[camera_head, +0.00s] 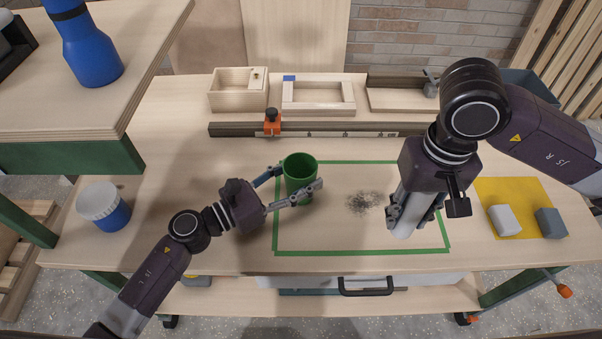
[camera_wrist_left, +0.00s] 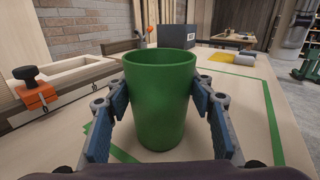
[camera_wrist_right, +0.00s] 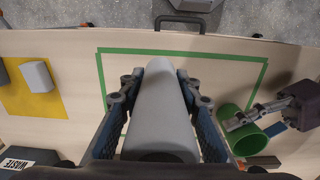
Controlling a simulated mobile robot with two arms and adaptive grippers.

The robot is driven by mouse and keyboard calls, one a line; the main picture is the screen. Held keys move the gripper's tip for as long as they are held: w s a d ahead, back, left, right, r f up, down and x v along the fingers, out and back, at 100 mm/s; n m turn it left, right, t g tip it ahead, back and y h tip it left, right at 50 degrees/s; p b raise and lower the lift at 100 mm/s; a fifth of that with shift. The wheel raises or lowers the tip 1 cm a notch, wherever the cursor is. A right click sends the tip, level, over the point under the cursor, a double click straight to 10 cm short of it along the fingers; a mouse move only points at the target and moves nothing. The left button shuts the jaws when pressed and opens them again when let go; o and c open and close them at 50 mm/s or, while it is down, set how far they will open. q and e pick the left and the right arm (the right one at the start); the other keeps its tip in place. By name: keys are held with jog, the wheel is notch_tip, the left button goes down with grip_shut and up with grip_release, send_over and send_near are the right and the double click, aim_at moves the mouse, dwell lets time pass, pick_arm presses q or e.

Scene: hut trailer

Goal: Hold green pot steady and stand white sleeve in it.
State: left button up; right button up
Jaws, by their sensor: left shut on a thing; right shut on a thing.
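The green pot (camera_head: 299,172) stands upright on the bench, at the left part of the green tape outline. My left gripper (camera_head: 294,184) is shut on it, with a finger on either side; the left wrist view shows the pot (camera_wrist_left: 160,100) between the blue finger pads. The pot's inside bottom is hidden. My right gripper (camera_head: 412,212) is shut on the white sleeve (camera_head: 404,228), to the right of the pot and apart from it. In the right wrist view the sleeve (camera_wrist_right: 160,110) lies lengthwise between the fingers. In the head view the gripper hides much of it.
A yellow mat (camera_head: 513,225) with a white block (camera_head: 503,219) and a grey block (camera_head: 551,223) lies at the right. A rail with an orange clamp (camera_head: 272,122) and wooden trays (camera_head: 318,95) stand behind. Dark specks (camera_head: 365,202) lie between the grippers on otherwise clear bench.

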pick_arm(q)
jog(key=shift+f, duration=0.1)
jog(key=o, duration=1.2)
jog(key=c, duration=1.2)
pick_arm(e)
jog(key=w+a+r, duration=0.3)
jog(key=w+a, duration=0.4)
jog(key=a, duration=0.2)
jog(key=w+a+r, duration=0.4)
jog(key=w+a, duration=0.3)
jog(key=a, duration=0.3)
